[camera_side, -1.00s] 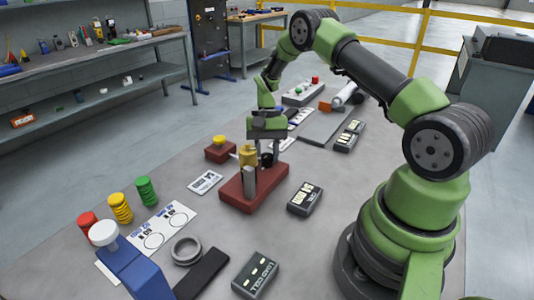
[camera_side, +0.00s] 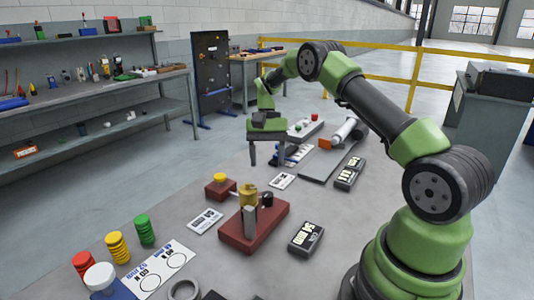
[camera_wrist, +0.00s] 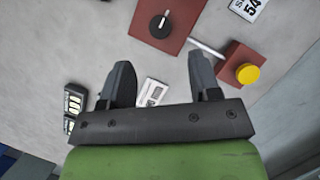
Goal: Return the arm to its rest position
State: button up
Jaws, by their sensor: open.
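My gripper (camera_side: 267,152) is open and empty, with its fingers pointing down above the table beyond the red-brown block. It also shows in the wrist view (camera_wrist: 163,88), its two dark fingers apart with bare table and a white card between them. My green and dark arm reaches across from the right of the side view. The red-brown block (camera_side: 268,234) carries a yellow cylinder (camera_side: 248,194) and a grey upright piece. A black knob with a white mark (camera_wrist: 160,25) sits on it in the wrist view. The gripper is clear of it.
A smaller red-brown block with a yellow button (camera_side: 221,178) stands left of the larger block. Dark labelled boxes (camera_side: 306,238) lie to the right. Red, yellow and green stacks (camera_side: 117,247) stand at the near left beside a white marked sheet (camera_side: 160,262).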

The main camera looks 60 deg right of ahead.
jog(key=shift+w+d+r, duration=0.1)
jog(key=shift+d+r, duration=0.1)
jog(key=shift+r, duration=0.4)
jog(key=s+a+r+n+t+h, duration=0.1)
jog(key=s+a+r+n+t, duration=0.15)
jog(key=a+r, duration=0.4)
jog(key=s+a+r+n+t+h, duration=0.1)
jog(key=s+a+r+t, duration=0.2)
jog(key=r, duration=0.7)
jog(key=s+a+n+t, duration=0.1)
jog(key=s+a+t, duration=0.1)
jog(key=s+a, duration=0.2)
jog(key=s+a+r+n+t, duration=0.1)
jog(key=s+a, duration=0.3)
jog(key=s, duration=0.6)
jog(key=shift+s+r+n+t, duration=0.25)
jog(key=shift+r+n+t, duration=0.05)
jog(key=shift+n+t, duration=0.4)
